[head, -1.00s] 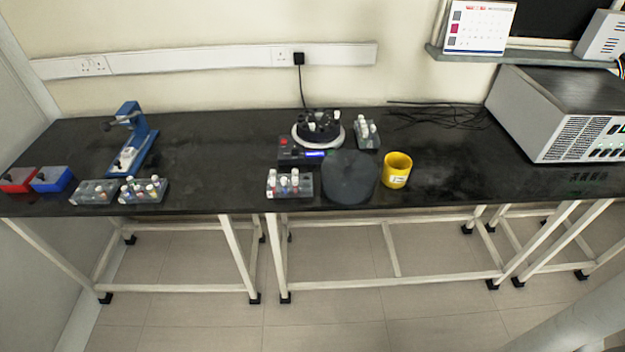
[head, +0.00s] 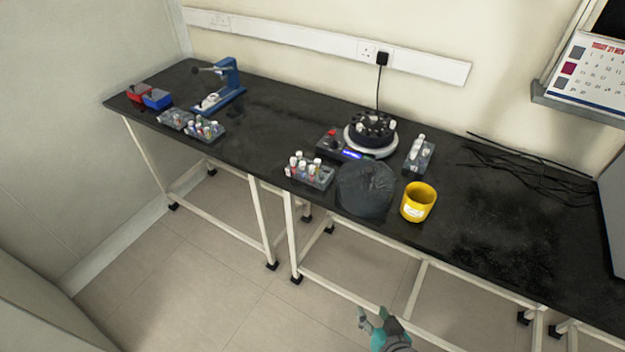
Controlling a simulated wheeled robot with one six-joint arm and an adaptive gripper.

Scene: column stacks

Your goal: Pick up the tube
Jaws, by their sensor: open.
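Several small capped tubes stand in racks on the black bench; I cannot tell which one the task means. One rack (head: 310,174) near the front edge holds tubes with white and coloured caps. Another rack (head: 418,158) at the right holds white-capped tubes. Two racks (head: 175,119) (head: 204,130) stand at the left. A round black rotor device (head: 371,134) also carries white-capped tubes. My gripper (head: 371,318) is at the bottom of the head view, below and in front of the bench, open and empty, far from every tube.
The black bench (head: 270,125) has a clear stretch left of middle. A dark round lid (head: 364,190) and a yellow cup (head: 418,202) sit near its front edge. Red and blue boxes (head: 157,98) and a blue stand (head: 229,82) are at far left. Cables (head: 530,160) lie at right.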

